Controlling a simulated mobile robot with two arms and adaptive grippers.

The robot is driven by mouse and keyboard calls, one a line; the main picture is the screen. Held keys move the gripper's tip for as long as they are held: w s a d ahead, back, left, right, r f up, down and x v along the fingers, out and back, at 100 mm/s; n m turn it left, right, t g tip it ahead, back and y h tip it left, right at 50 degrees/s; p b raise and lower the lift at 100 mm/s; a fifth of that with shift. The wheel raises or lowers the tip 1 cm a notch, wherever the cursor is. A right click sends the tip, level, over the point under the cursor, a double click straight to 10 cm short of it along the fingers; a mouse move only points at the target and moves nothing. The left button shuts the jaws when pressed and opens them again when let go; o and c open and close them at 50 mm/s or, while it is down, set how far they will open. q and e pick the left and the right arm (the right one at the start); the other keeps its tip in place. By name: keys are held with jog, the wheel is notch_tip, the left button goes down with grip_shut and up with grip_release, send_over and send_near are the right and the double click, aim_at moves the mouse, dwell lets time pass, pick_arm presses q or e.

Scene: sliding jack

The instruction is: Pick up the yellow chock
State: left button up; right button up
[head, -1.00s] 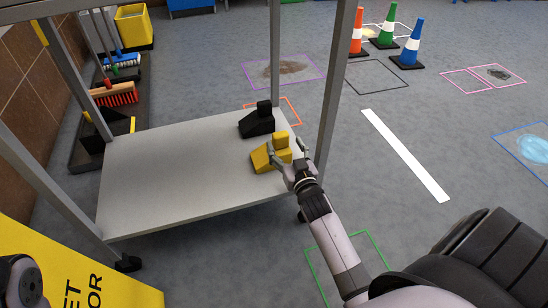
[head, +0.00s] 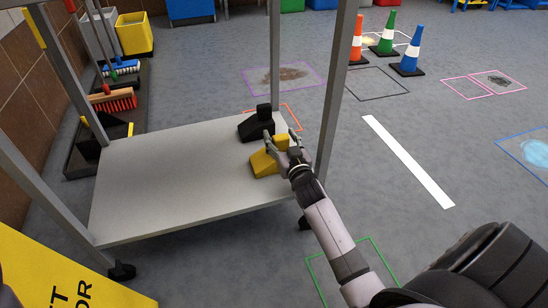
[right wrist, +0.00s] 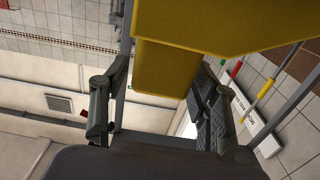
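The yellow chock (head: 263,163) sits on the grey lower shelf of the cart (head: 170,185), near its right edge. It has a wedge body and a raised block on top. My right gripper (head: 282,141) is at that raised block, its fingers spread to either side. In the right wrist view, the block (right wrist: 163,70) is between the two open fingers (right wrist: 155,110), with a clear gap to the left finger. The right finger is close to the block; I cannot tell if it touches. My left gripper is not in view.
A black chock (head: 256,127) sits just behind the yellow one on the shelf. Cart posts (head: 335,95) rise close to the right arm. A yellow sign (head: 60,275) is at the lower left. Cones (head: 387,40) stand far back. Floor right of the cart is mostly clear.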

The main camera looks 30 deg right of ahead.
grip_shut()
dwell(0.5)
